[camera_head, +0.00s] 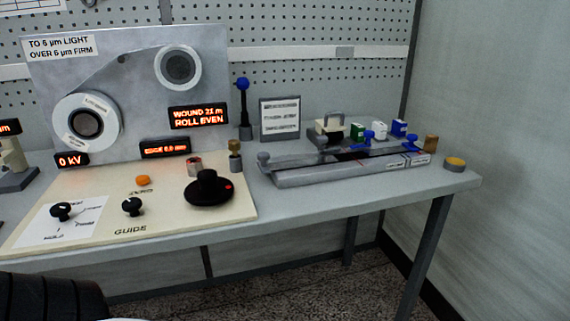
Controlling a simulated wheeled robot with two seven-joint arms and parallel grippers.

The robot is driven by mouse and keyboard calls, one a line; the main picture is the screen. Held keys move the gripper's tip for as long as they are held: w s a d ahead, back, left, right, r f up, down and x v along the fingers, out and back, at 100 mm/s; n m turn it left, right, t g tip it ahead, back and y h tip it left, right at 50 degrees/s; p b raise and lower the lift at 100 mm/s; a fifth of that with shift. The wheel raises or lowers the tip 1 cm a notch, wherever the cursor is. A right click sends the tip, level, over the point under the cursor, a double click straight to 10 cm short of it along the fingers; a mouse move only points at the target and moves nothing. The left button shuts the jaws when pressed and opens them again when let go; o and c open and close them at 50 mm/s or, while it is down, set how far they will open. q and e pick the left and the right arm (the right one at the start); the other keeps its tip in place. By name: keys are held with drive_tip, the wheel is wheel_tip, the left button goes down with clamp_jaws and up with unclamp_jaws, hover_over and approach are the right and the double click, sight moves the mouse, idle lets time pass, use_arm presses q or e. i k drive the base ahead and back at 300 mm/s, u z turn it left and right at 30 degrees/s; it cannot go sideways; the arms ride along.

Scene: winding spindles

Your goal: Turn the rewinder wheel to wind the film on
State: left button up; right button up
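The rewinder wheel is most likely the black round disc with a raised hub and a red mark (208,189), at the right of the cream control plate (170,220). Behind it stands a grey panel (130,80) with a large white film roll (87,122) at lower left and a smaller roller (178,68) at upper right. A lit display (198,116) reads "WOUND 21 m ROLL EVEN". Neither gripper shows in this view, so nothing is seen touching the wheel.
The plate also holds a black guide knob (133,206), another black knob (61,211) and an orange button (143,180). A brass-topped post (235,156) stands close behind the wheel. A long clear-topped tray (340,165) lies to the right. The bench front right is clear.

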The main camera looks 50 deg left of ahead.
sight(209, 189)
drive_tip(key=z, duration=0.1)
drive_tip(key=i, duration=0.95)
drive_tip(key=u, duration=2.05)
